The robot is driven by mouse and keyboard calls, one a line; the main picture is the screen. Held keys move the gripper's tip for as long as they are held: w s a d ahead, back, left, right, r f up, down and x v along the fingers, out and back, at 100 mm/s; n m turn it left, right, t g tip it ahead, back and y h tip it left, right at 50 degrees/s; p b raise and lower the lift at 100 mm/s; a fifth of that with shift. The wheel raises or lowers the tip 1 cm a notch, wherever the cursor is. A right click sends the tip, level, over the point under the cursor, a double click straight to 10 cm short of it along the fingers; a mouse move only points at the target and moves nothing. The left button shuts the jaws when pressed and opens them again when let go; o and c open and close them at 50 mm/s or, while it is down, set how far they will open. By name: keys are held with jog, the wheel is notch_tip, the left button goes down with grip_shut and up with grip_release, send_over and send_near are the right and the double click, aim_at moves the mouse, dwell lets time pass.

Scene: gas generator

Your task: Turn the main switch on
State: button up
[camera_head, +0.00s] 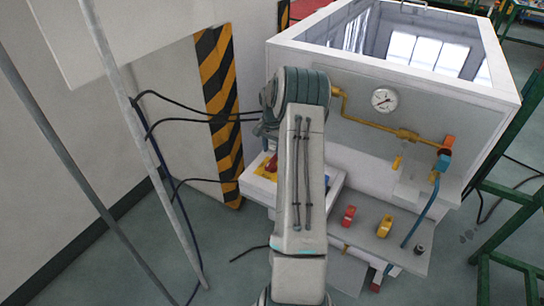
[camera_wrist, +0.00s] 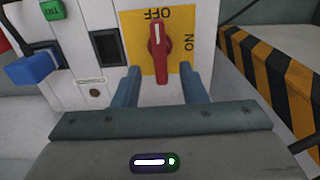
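The main switch is a red rotary knob (camera_wrist: 158,50) on a yellow plate (camera_wrist: 134,22), on the white panel of the generator (camera_wrist: 95,75). The plate's labels appear upside down in the wrist view: OFF at the top, ON at the right. The knob stands upright in the picture, its white mark toward OFF. My gripper (camera_wrist: 160,72) is open, one blue-grey finger on each side of the knob's lower end, with visible gaps. In the head view, the red and yellow switch (camera_head: 270,166) shows left of my arm, which hides my gripper there.
A green button (camera_wrist: 52,9), a blue part (camera_wrist: 30,68) and a dark rocker (camera_wrist: 105,46) sit left of the switch. A black-and-yellow striped post (camera_head: 219,100) stands close beside the panel. Cables hang at the left; a gauge (camera_head: 384,99) and pipe are on the housing.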

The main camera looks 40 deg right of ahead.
jog(key=shift+f, duration=2.2)
jog(key=shift+c, duration=0.4)
grip_shut()
